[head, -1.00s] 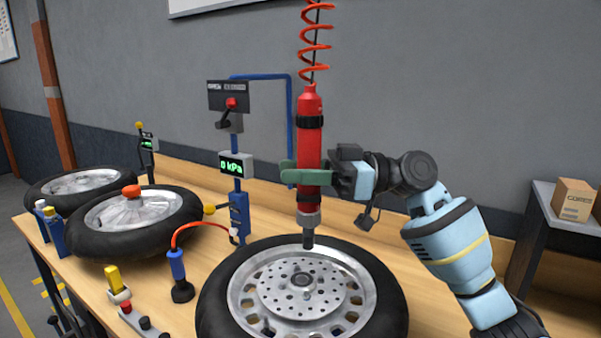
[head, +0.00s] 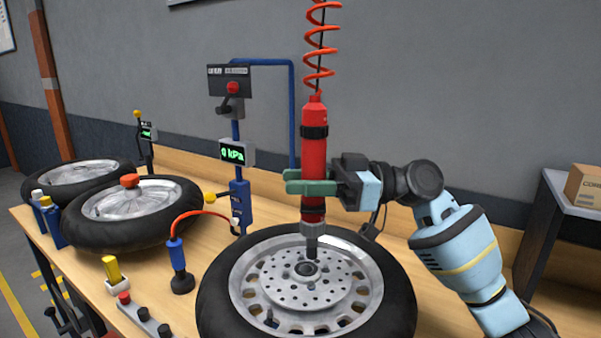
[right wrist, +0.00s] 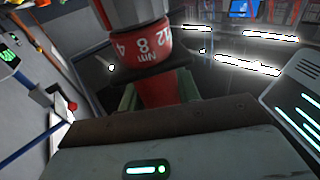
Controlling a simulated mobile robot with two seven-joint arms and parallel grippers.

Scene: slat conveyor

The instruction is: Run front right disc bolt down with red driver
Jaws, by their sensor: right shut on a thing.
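The red driver (head: 313,150) hangs upright from a coiled orange hose. My right gripper (head: 294,181) is shut around its lower body, with green fingers on it. In the right wrist view the red driver (right wrist: 160,60) shows a torque scale between the fingers. The driver's thin tip points down just behind the hub centre of the perforated brake disc (head: 290,291), which lies on the spoked wheel (head: 250,312) in front. I cannot tell whether the tip touches a bolt. Small bolt heads near the hub are hard to make out. My left gripper is not in view.
Two more tyred wheels (head: 125,235) lie at the left of the wooden bench (head: 205,300). A blue post with a 0 kPa display (head: 237,153) stands behind the front wheel. A blue hose tool (head: 178,262) stands left of it. A shelf with a cardboard box (head: 585,187) is at right.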

